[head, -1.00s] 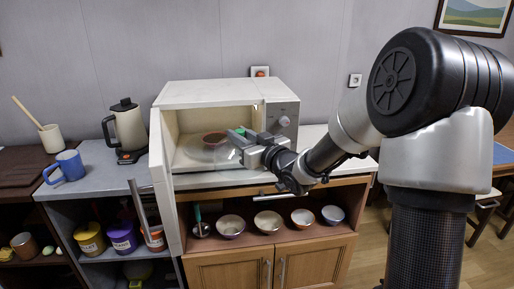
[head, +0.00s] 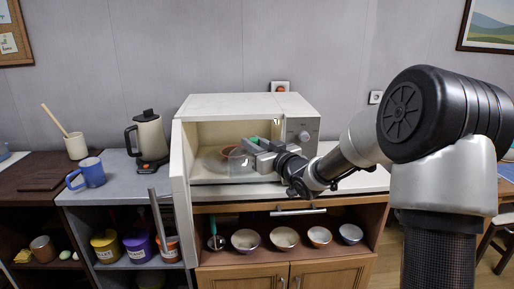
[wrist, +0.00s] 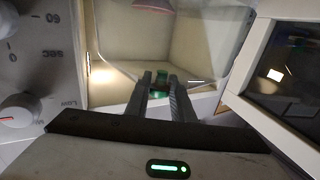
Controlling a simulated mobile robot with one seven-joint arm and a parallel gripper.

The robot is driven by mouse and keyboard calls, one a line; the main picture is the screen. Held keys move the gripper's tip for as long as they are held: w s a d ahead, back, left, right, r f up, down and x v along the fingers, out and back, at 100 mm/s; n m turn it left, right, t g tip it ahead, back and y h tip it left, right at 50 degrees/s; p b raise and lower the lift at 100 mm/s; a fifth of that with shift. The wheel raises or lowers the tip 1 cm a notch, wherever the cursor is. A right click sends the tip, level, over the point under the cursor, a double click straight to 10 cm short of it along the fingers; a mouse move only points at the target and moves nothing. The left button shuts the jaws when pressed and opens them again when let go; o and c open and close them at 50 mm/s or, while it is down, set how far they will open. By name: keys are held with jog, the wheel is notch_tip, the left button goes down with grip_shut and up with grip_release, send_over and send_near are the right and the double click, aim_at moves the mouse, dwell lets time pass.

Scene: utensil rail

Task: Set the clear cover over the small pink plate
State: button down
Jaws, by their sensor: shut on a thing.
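My gripper (head: 252,147) reaches into the open front of the white microwave (head: 240,103). It is shut on the green knob (wrist: 159,84) of the clear cover. The clear cover (head: 215,164) is see-through and faint, at the microwave's mouth. A small reddish-pink plate (head: 230,150) sits inside the microwave, behind and partly seen through the cover. In the wrist view a pink piece of it (wrist: 155,4) shows at the top edge. I cannot tell the gap between the cover's rim and the plate.
The microwave door (head: 181,190) stands open on the left. The control panel (head: 303,130) is close to the right of my gripper. A kettle (head: 149,138) and blue mug (head: 88,173) stand on the left counter. Several bowls (head: 284,238) sit on the shelf below.

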jog(key=shift+w+d+f+p+x, duration=0.25)
jog(key=shift+d+f+p+x, duration=0.25)
jog(key=shift+x, duration=2.75)
jog(key=shift+w+d+f+p+x, duration=0.25)
jog(key=shift+d+f+p+x, duration=0.25)
jog(key=shift+x, duration=2.75)
jog(key=shift+w+d+f+p+x, duration=0.2)
jog(key=shift+d+f+p+x, duration=0.3)
jog(key=shift+x, duration=2.75)
jog(key=shift+f+b, duration=0.3)
jog(key=shift+f, duration=0.25)
jog(key=c, duration=1.4)
grip_release()
jog(key=shift+c, duration=0.2)
jog(key=shift+r, duration=0.1)
